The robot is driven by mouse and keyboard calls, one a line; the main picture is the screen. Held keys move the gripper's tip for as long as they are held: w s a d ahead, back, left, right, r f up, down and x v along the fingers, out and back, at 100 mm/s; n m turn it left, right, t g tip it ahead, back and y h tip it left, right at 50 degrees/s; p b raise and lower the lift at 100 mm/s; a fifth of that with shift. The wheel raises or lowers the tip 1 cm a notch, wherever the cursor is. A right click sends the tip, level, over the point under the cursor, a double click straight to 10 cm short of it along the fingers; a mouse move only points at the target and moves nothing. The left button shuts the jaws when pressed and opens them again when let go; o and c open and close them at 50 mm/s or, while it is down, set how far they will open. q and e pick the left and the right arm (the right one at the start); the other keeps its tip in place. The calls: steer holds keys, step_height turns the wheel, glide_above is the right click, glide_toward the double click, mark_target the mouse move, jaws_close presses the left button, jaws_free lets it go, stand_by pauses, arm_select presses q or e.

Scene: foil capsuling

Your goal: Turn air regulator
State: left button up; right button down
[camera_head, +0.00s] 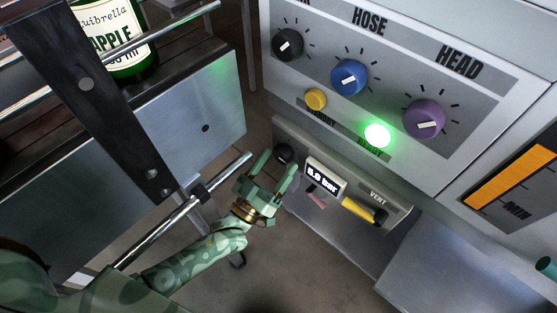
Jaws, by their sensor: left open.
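A round black knob (283,154) sits on the left of the lower grey panel, beside a small digital display (325,178) that reads in bar; its first digit is hard to make out. No label shows on this knob. My left gripper (277,168) is open, and its two green fingers point up toward the black knob. The knob appears between and just beyond the fingertips; I cannot tell whether they touch it. My right gripper is not in view.
A yellow VENT handle (358,210) sits right of the display. Metal rails (180,217) and a bottle (128,62) stand left.

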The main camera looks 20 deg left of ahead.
arm_select(q)
steer(key=shift+w+d+r, duration=0.15)
steer(key=shift+w+r, duration=0.05)
steer(key=shift+w, duration=0.4)
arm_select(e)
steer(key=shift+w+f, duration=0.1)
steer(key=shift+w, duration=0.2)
arm_select(q)
steer(key=c, duration=1)
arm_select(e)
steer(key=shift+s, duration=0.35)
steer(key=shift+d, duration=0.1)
arm_select(q)
steer(key=shift+r+n, duration=0.1)
steer(key=shift+n, duration=0.2)
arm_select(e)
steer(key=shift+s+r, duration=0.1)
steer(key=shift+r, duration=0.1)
